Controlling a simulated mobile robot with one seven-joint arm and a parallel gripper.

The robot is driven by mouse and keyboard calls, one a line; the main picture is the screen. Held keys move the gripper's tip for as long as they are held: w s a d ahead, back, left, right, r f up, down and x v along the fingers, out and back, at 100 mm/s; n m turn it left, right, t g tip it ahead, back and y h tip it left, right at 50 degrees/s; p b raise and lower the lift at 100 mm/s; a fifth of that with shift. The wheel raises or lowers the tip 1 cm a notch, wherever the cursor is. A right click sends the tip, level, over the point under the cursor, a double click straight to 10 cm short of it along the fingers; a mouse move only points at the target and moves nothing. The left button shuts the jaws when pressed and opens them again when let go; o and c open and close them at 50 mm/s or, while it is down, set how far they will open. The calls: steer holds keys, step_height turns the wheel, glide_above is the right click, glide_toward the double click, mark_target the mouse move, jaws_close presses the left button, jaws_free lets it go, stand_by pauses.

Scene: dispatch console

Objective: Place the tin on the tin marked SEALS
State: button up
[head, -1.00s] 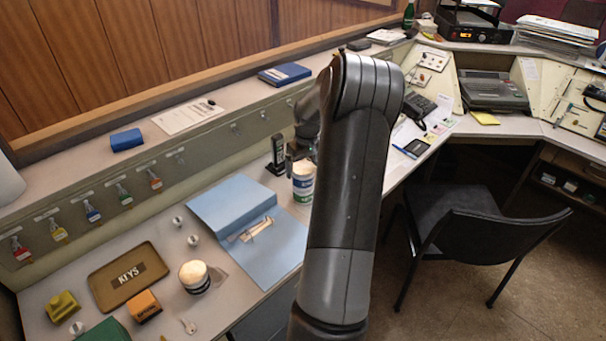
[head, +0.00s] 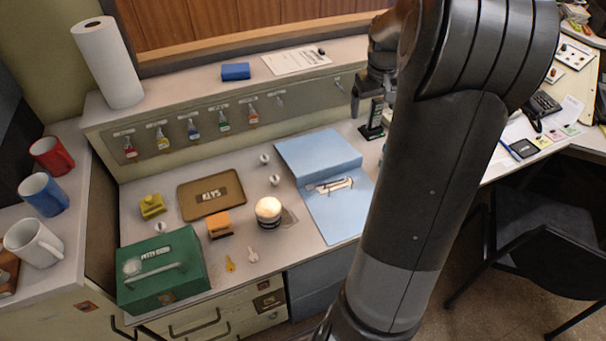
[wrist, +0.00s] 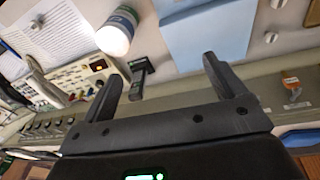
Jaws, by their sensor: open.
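One tin (head: 268,208) with a pale top and a dark band stands on the desk, right of the orange block, in the head view. Another tin (wrist: 117,28), with a pale top and a blue and white side, shows at the upper left of the wrist view. In the head view my arm hides most or all of it. I cannot read SEALS on either tin. My gripper (wrist: 161,74) is open and empty, with its fingers apart and the blue-and-white tin beyond the left finger. In the head view my gripper is partly hidden behind my arm.
A dark upright handset (head: 373,118) stands close to my gripper. A ledge with hanging keys (head: 224,121) runs behind. A chair (head: 545,235) stands at right.

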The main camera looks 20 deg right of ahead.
steer(key=s+a+r+t, duration=0.1)
steer(key=s+a+r, duration=0.25)
steer(key=a, duration=0.55)
steer(key=s+a+r, duration=0.3)
steer(key=a+r, duration=0.1)
steer(key=a, duration=0.4)
steer(key=s+a+n+t+y, duration=0.1)
steer(key=s+a+t, duration=0.2)
steer(key=s+a, duration=1)
steer(key=shift+s, duration=1)
